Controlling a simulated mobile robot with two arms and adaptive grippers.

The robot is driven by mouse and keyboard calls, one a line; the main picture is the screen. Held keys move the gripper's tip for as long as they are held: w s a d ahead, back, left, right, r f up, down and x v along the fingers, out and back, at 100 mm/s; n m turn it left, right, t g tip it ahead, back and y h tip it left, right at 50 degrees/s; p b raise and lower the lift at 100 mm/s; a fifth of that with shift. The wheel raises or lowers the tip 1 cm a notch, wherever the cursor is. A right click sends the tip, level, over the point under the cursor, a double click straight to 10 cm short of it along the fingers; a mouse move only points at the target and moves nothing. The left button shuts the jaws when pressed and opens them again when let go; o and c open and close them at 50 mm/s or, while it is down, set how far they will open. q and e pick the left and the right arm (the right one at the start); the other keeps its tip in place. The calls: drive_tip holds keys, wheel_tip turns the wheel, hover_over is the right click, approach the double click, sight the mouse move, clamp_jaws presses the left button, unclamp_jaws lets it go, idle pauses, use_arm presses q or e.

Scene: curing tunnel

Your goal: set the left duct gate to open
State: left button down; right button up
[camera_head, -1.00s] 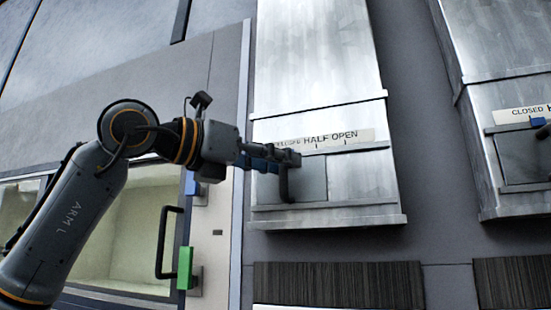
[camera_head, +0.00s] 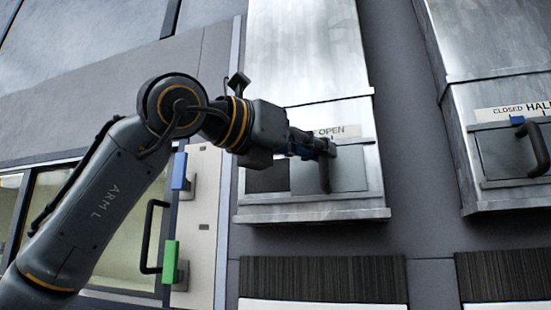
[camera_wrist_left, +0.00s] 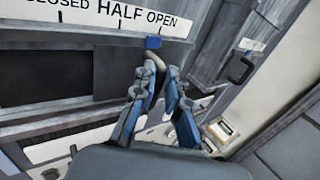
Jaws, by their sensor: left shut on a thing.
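The left duct gate (camera_head: 352,172) is a grey sliding panel at the foot of the metal duct, with a dark upright handle (camera_head: 324,176). A dark opening (camera_head: 268,179) shows to the left of the panel. My left gripper (camera_head: 326,147) is shut on the handle and hides its upper part; its blue fingers also show in the left wrist view (camera_wrist_left: 166,88). There, the blue pointer (camera_wrist_left: 153,42) stands under the word OPEN on the label strip (camera_wrist_left: 106,14), with the dark opening to its left. My right gripper is not in view.
A second duct gate (camera_head: 500,152) with its own handle and blue pointer (camera_head: 517,120) is at the right. At the left, a cabinet door has a black handle (camera_head: 149,236) and blue (camera_head: 180,171) and green (camera_head: 170,262) blocks. Dark ribbed panels (camera_head: 322,278) lie below.

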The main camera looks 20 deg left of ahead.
use_arm(q)
drive_tip(key=shift+s+d, duration=0.1)
drive_tip(key=shift+d, duration=0.7)
drive_tip(key=shift+a, duration=0.15)
drive_tip(key=c, duration=1.5)
unclamp_jaws()
drive_tip(key=shift+o, duration=0.7)
drive_tip(key=shift+d, duration=0.35)
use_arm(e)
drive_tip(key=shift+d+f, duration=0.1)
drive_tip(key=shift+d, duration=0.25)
use_arm(q)
drive_tip(key=shift+a, duration=0.1)
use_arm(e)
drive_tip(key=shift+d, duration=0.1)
use_arm(q)
drive_tip(key=v, duration=1.1)
drive_tip(key=shift+s+a, duration=0.15)
drive_tip(key=shift+s, duration=0.25)
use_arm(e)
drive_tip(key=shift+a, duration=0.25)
